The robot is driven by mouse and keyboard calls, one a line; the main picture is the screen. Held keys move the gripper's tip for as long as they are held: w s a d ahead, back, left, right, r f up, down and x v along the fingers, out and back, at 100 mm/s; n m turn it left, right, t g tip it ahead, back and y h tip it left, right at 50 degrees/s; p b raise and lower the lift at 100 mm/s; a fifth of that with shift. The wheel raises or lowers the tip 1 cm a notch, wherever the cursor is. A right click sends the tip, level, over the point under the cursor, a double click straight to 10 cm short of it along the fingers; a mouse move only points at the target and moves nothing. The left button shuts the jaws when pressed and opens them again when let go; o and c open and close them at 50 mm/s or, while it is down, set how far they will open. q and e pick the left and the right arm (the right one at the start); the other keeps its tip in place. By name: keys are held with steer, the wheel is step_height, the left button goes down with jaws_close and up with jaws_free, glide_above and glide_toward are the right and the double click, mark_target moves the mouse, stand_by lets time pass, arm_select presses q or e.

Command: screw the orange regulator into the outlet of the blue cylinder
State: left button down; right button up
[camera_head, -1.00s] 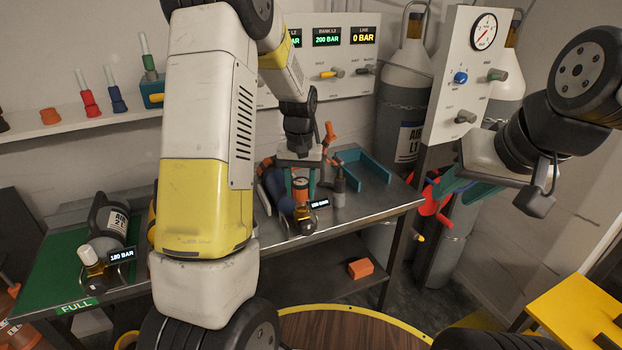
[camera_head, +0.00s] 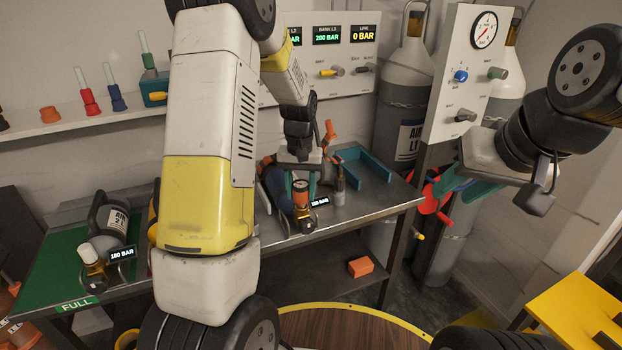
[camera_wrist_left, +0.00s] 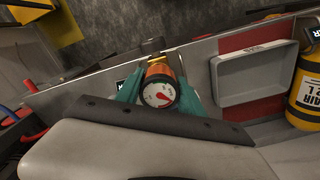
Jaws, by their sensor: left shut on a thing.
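The orange regulator (camera_head: 301,196) is between the teal fingers of my left gripper (camera_head: 300,186), which is shut on it. The left wrist view shows its round white gauge (camera_wrist_left: 158,92) with a red needle, a finger on each side. The blue cylinder (camera_head: 273,182) lies on the steel bench, partly hidden by my left arm. The regulator is right over the cylinder's valve end (camera_head: 305,221), but I cannot tell whether its thread is in the outlet. My right gripper (camera_head: 467,188) is open and empty, off to the right of the bench.
Another cylinder (camera_head: 108,222) lies on the green mat at left. The gauge panel (camera_head: 465,75) and a red wheel (camera_head: 433,199) stand near my right gripper.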

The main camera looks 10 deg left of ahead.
arm_select(q)
steer(key=shift+f, duration=0.5)
steer(key=m, duration=0.9)
steer(key=shift+d, duration=0.1)
steer(key=c, duration=0.7)
jaws_free()
steer(key=shift+o, duration=0.2)
steer(key=shift+s+r, duration=0.1)
steer(key=shift+r, duration=3.95)
steer(key=s+r+n+t, duration=0.3)
steer(key=s+r, duration=0.7)
steer(key=r, duration=0.1)
steer(key=s+d+r+n+t+h, duration=0.2)
steer(key=s+r+n+t, duration=0.1)
steer(key=s, duration=1)
steer(key=shift+s+r+n, duration=0.15)
steer(key=shift+s+n, duration=0.25)
steer(key=shift+n, duration=0.4)
